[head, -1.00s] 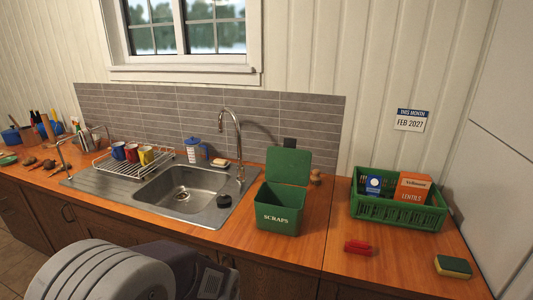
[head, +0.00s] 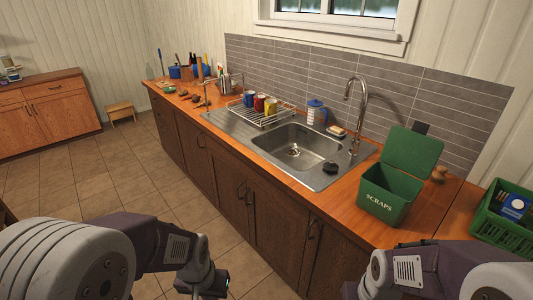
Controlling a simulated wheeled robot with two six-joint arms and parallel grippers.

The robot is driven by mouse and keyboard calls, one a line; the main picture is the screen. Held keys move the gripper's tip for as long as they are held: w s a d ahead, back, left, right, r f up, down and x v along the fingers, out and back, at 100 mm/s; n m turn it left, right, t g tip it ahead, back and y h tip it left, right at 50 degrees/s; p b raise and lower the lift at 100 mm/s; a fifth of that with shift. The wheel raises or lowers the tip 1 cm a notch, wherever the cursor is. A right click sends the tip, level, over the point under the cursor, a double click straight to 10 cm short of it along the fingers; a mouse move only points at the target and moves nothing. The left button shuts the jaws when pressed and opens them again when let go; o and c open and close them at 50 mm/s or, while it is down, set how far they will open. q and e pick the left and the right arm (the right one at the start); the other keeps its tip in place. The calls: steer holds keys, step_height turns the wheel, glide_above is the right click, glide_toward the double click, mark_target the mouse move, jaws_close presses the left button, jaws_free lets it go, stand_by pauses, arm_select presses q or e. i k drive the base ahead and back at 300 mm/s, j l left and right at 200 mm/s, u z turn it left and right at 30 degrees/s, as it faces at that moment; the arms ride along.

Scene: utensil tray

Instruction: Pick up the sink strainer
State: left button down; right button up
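A round metal fitting that looks like the sink strainer (head: 294,151) sits at the drain in the floor of the steel sink (head: 262,157). A small black round piece (head: 331,168) lies on the sink's right rim; I cannot tell whether it is a plug or a strainer. My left gripper (head: 213,284) is low at the bottom of the head view, in front of the cabinets and well away from the sink. My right gripper (head: 350,290) shows only as a dark edge at the bottom. I cannot tell whether either is open.
A tap (head: 352,112) stands behind the sink. A dish rack (head: 262,116) with several mugs is on the left drainer. A green scraps bin (head: 384,203) stands right of the sink, near a green crate (head: 488,224). Tiled floor (head: 130,168) is clear at left.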

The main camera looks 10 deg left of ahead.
mark_target(292, 152)
steer(key=i+j+z, duration=0.1)
steer(key=i+j, duration=0.2)
steer(key=i+j+z, duration=0.1)
steer(key=i+j, duration=0.2)
steer(key=i+j+z, duration=0.15)
steer(key=i+j, duration=0.15)
steer(key=i+j+z, duration=0.1)
steer(key=i+j, duration=0.15)
steer(key=j, duration=0.15)
steer(key=i+j+z, duration=0.1)
steer(key=i+j, duration=0.15)
steer(key=j, duration=0.15)
steer(key=i+j+z, duration=0.1)
steer(key=i+j, duration=0.15)
steer(key=j, duration=0.15)
steer(key=i+j+z, duration=0.15)
steer(key=j, duration=0.25)
steer(key=i+j+z, duration=0.1)
steer(key=i+j, duration=0.15)
steer(key=j, duration=0.2)
